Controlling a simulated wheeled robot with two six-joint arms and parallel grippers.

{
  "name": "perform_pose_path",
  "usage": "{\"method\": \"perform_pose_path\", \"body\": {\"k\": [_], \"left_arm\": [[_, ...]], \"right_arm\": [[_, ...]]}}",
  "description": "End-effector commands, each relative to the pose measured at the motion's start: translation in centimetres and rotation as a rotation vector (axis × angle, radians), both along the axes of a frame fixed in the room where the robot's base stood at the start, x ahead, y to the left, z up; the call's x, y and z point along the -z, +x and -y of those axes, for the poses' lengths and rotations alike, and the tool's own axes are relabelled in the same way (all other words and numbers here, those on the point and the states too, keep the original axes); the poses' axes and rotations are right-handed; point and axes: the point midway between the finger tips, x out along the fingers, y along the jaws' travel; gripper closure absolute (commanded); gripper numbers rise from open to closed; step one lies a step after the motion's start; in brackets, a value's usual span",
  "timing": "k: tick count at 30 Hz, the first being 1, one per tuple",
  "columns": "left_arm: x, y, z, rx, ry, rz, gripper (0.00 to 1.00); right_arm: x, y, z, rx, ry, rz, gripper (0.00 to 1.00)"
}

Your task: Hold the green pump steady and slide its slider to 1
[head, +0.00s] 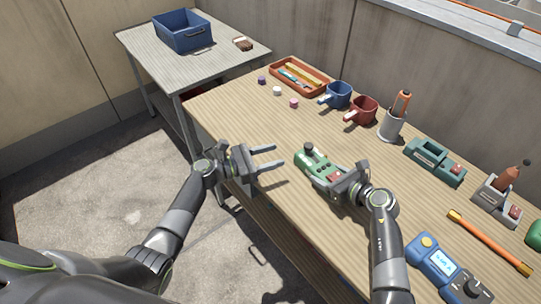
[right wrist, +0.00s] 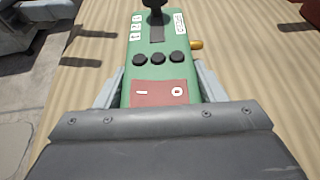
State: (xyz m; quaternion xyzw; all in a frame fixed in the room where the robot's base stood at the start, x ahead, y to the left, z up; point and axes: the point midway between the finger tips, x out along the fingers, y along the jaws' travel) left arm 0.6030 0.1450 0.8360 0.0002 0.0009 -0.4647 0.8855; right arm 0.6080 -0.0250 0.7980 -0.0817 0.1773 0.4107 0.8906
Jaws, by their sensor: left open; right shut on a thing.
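The green pump (head: 312,160) lies on the wooden workbench (head: 240,110). My right gripper (head: 334,178) is shut on its near end, around the red rocker switch. In the right wrist view the green pump (right wrist: 158,71) has a black slider knob (right wrist: 154,5) at its far end, beside white number labels (right wrist: 137,25), too small to read surely. Several black buttons and the red rocker switch (right wrist: 158,93) are nearer. The right gripper's fingers (right wrist: 160,92) flank the body. My left gripper (head: 270,160) is open and empty, left of the pump and apart from it.
An orange tray (head: 275,68), a blue mug (head: 337,95), a red mug (head: 361,110) and a grey cup (head: 391,127) stand behind the pump. A teal device (head: 435,161), an orange bar (head: 490,243) and a blue meter (head: 437,262) lie right. Bench left of the pump is clear.

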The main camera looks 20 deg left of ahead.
Motion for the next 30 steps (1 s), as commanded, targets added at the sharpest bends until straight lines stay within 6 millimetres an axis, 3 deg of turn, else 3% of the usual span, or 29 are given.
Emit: {"method": "perform_pose_path", "body": {"k": [10, 11, 15, 22, 24, 30], "left_arm": [[-0.04, 0.0, -0.02, 0.0, -0.001, 0.001, 0.52], [-0.04, 0.0, -0.01, 0.0, -0.001, 0.001, 0.52], [-0.04, 0.01, -0.01, 0.0, -0.001, 0.001, 0.52], [-0.04, 0.01, 0.01, 0.0, -0.001, 0.001, 0.52], [-0.04, 0.01, 0.0, 0.0, -0.001, 0.001, 0.52], [-0.06, 0.01, 0.0, 0.0, -0.001, 0.001, 0.52]], "right_arm": [[-0.03, 0.02, 0.0, 0.0, -0.001, 0.001, 0.79], [-0.03, 0.02, 0.0, 0.0, -0.001, 0.001, 0.33], [-0.03, 0.02, 0.0, 0.0, -0.001, 0.001, 0.14], [-0.02, 0.02, 0.01, 0.0, -0.001, 0.001, 0.1], [-0.02, 0.01, 0.0, 0.0, -0.001, 0.001, 0.01], [-0.03, 0.0, 0.01, 0.0, 0.0, 0.0, 0.0]]}}
